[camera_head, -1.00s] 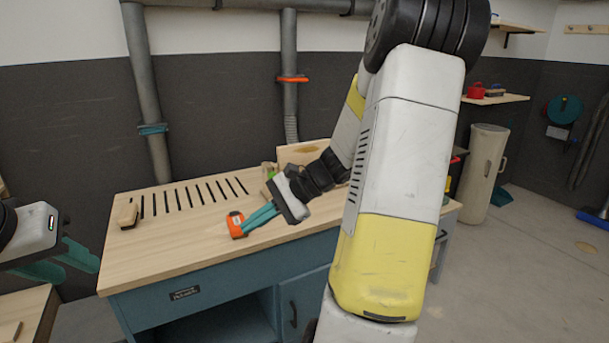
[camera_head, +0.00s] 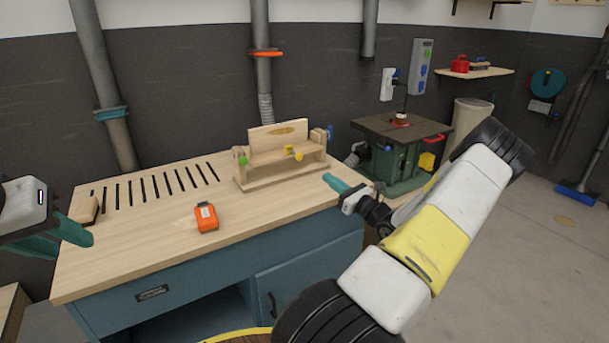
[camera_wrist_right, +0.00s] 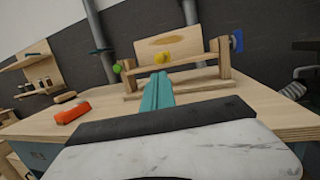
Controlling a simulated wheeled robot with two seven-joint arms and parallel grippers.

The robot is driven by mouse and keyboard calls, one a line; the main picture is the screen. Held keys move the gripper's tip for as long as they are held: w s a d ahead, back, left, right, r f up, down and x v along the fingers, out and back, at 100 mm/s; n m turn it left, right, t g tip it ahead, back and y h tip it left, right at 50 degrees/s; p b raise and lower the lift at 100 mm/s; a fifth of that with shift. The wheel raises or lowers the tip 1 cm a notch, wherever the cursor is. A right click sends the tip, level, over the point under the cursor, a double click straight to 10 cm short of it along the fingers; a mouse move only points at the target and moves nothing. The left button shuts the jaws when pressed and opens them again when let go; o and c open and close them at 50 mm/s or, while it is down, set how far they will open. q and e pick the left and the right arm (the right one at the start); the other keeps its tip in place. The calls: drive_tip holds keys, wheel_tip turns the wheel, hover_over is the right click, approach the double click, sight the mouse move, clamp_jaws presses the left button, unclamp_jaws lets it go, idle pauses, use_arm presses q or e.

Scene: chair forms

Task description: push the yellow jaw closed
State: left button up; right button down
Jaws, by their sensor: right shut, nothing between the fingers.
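The wooden fixture (camera_head: 283,160) stands at the back right of the bench, with a tall back board and a lower front bar. A yellow knob (camera_head: 290,150) sits on the front bar, which I take for the yellow jaw; the knob also shows in the right wrist view (camera_wrist_right: 160,57). A gap shows between bar and board. My right gripper (camera_head: 333,182) is shut and empty, in front and to the right of the fixture, apart from it. Its teal fingers (camera_wrist_right: 157,92) point toward the fixture. My left gripper (camera_head: 62,240) is open and empty at the left edge.
An orange box (camera_head: 206,217) lies on the bench (camera_head: 150,245) left of the fixture. A green machine (camera_head: 395,150) stands to the right. The bench top before the fixture is clear.

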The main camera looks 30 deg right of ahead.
sight(302, 158)
drive_tip(key=x, duration=1)
drive_tip(key=shift+w+a+r, duration=0.1)
drive_tip(key=shift+w+a, duration=0.05)
drive_tip(key=shift+w, duration=0.2)
drive_tip(key=w, duration=0.6)
drive_tip(key=shift+w+a, duration=0.2)
drive_tip(key=shift+r, duration=0.2)
